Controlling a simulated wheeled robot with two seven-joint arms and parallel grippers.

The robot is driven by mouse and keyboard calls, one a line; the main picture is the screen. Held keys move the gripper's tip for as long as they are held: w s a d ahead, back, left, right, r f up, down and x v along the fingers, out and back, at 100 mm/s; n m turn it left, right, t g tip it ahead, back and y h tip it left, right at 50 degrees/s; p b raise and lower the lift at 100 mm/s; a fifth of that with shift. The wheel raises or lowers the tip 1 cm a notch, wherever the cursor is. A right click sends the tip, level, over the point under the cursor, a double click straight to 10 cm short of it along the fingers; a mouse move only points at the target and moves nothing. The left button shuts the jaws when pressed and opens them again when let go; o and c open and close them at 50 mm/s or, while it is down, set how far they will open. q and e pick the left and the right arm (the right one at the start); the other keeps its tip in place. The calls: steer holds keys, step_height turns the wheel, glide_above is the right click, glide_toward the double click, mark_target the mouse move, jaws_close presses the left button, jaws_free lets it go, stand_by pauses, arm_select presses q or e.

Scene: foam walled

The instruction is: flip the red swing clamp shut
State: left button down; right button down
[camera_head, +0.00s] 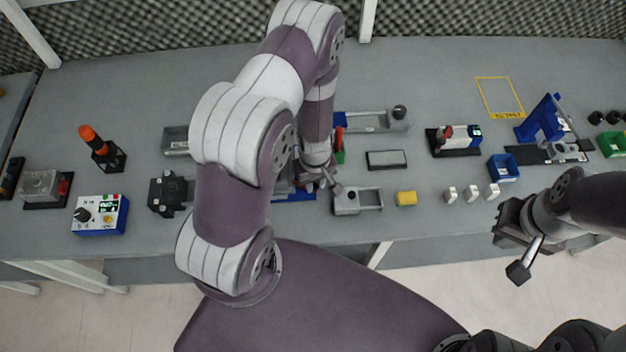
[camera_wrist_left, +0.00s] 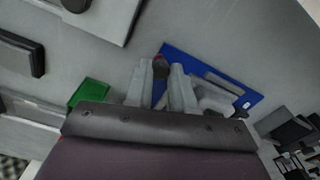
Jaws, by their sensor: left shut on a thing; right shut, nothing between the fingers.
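My left gripper (camera_head: 320,182) reaches down over the bench beside a blue base plate (camera_head: 298,196), much of it hidden by my arm. In the left wrist view, the gripper (camera_wrist_left: 160,88) is shut on a small dark part with a red tip, apparently the handle of the red swing clamp (camera_wrist_left: 160,64). The blue plate (camera_wrist_left: 218,70) lies under the fingers there, with grey metal clamp parts on it. The clamp's angle cannot be told. My right gripper (camera_head: 512,232) is shut and empty, off the bench's front edge at the right.
A green block (camera_wrist_left: 90,93) lies near the left fingers. A grey metal fixture (camera_head: 358,202) and a yellow block (camera_head: 406,198) stand to the right. A black device (camera_head: 168,194) stands to the left.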

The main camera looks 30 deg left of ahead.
arm_select(q)
steer(key=n+p, duration=0.1)
steer(key=n, duration=0.1)
steer(key=w+n+p, duration=0.1)
steer(key=shift+w+a+r+n, duration=0.1)
steer(key=shift+w+r+n, duration=0.05)
steer(key=shift+n, duration=0.25)
steer(key=shift+w+a+n+p, duration=0.15)
steer(key=shift+w+n+p, duration=0.2)
steer(key=shift+n, duration=0.55)
steer(key=c, duration=1)
jaws_free()
step_height(320, 180, up, 13)
steer(key=p, duration=0.7)
steer(key=shift+s+f, duration=0.1)
steer(key=shift+f, duration=0.1)
